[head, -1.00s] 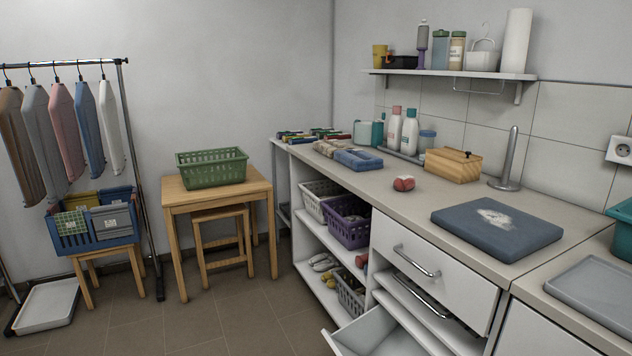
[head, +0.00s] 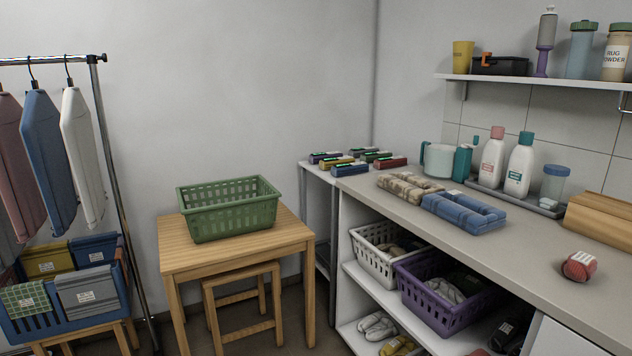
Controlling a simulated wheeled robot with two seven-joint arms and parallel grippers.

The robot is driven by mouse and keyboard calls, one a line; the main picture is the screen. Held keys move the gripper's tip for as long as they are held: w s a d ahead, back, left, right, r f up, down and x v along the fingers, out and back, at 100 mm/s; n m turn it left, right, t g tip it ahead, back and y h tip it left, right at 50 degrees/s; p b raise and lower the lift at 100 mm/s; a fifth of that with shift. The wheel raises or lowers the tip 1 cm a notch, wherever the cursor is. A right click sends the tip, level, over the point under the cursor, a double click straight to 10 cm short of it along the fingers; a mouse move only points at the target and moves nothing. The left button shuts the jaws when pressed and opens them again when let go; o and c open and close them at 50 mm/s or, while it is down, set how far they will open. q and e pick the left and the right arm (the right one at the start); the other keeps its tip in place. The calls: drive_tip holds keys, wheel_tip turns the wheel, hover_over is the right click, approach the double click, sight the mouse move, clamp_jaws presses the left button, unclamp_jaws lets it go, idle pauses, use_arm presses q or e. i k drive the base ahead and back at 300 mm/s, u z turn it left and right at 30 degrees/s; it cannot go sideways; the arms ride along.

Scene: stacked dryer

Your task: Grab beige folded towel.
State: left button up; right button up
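A beige patterned folded cloth (head: 408,187), which looks like the beige folded towel, lies flat on the counter (head: 520,254) near its far left end. A blue folded cloth (head: 464,212) lies right beside it, nearer to me. Neither of my grippers shows in the head view, so I cannot see their state or where they are relative to the towel.
Bottles (head: 518,165) stand on a tray behind the cloths. A red-and-white ball-like item (head: 579,266) sits on the counter. A green basket (head: 229,208) stands on a wooden table (head: 186,256). A purple basket (head: 446,306) sits on the shelf below the counter.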

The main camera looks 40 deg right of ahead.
sight(411, 188)
drive_tip(key=z, duration=0.6)
drive_tip(key=i, duration=1.9)
drive_tip(key=z, duration=1.2)
